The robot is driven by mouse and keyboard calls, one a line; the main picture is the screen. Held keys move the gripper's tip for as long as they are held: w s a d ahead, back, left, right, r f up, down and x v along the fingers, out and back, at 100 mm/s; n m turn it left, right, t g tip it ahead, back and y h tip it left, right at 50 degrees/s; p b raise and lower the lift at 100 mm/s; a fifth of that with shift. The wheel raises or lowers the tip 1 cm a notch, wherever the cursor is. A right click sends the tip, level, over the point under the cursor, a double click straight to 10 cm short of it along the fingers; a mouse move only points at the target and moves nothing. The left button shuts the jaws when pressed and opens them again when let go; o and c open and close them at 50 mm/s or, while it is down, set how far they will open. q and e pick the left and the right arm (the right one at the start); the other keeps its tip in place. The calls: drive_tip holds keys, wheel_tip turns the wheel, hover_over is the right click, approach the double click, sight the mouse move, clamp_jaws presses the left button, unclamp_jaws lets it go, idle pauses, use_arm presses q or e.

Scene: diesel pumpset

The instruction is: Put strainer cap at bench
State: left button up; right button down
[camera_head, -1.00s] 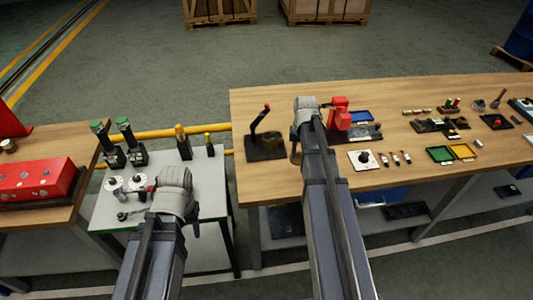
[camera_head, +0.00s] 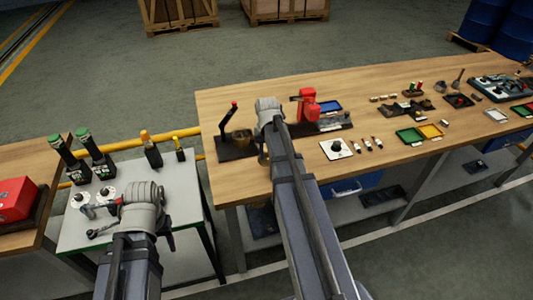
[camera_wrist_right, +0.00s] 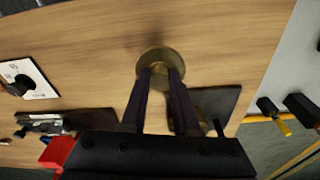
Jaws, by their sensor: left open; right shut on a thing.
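The strainer cap is a round brass-coloured disc (camera_wrist_right: 160,57) in the right wrist view. My right gripper (camera_wrist_right: 161,74) is shut on it, with both dark fingers reaching onto it. The disc is over the bare front part of the wooden bench (camera_head: 228,182); I cannot tell whether it touches the top. In the head view my right gripper (camera_head: 264,150) is over this bench, mostly hidden by its own wrist. My left gripper (camera_head: 141,203) is open over the small grey table (camera_head: 180,188); its fingers are largely hidden.
A dark plate (camera_head: 233,151) with a red-tipped lever stands left of my right gripper. A red device (camera_head: 307,105) and a white card with a black knob (camera_head: 337,149) are to its right. Green-topped items (camera_head: 62,150) stand on the grey table. The bench front between plate and card looks clear.

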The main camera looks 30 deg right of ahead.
drive_tip(key=shift+f+b, duration=2.5)
drive_tip(key=shift+f, duration=0.4)
drive_tip(key=shift+f+b, duration=0.3)
drive_tip(key=c, duration=0.6)
unclamp_jaws()
wheel_tip(320, 180, up, 7)
drive_tip(key=p, duration=0.7)
drive_tip(key=shift+a, duration=0.1)
